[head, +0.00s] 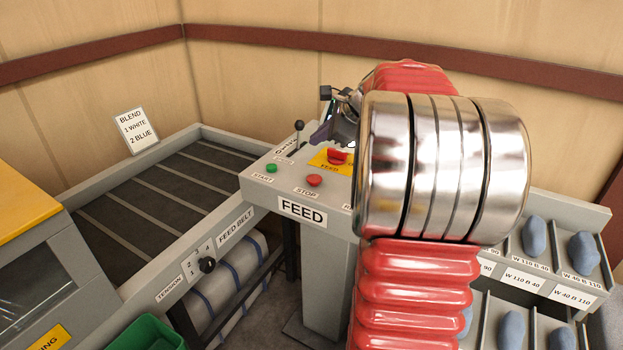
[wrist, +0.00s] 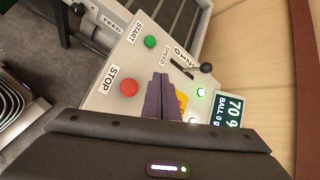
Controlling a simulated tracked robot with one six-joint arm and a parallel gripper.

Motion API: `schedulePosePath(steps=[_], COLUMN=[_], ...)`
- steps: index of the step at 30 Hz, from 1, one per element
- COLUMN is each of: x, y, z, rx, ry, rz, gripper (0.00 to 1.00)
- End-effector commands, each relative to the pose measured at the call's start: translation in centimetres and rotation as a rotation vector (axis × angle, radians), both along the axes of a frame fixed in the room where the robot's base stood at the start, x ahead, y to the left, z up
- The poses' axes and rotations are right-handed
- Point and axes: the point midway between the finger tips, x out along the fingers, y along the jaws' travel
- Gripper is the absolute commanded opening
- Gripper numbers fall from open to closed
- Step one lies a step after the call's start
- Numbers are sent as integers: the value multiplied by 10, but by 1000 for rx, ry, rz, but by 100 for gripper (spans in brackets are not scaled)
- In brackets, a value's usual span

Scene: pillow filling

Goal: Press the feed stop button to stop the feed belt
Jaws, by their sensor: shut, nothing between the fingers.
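The feed stop button (head: 314,180) is a round red button above the label STOP on the grey FEED control panel. It also shows in the wrist view (wrist: 129,87), left of my fingers. My gripper (head: 320,137) is over the back of the panel, behind the stop button in the head view. In the wrist view my dark gripper fingers (wrist: 160,78) are together and empty, apart from the button. The feed belt (head: 165,200) is a dark slatted belt left of the panel. My red and silver arm hides the panel's right side.
A green START button (head: 271,168) sits beside the stop button. A black-knobbed speed lever (head: 299,126) stands behind. A red control on a yellow plate (head: 337,157) is close by. A lit display (wrist: 232,112) is right of my fingers. Blue pillows (head: 535,236) lie in racks at right.

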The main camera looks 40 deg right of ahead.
Motion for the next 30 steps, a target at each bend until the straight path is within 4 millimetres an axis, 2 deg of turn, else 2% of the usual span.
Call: schedulePosePath(steps=[5,11,30], x=[0,0,0], y=[0,1,1], z=[-2,-13,-78], rx=[0,1,1], ry=[1,1,2], rz=[1,1,2], gripper=[0,0,0])
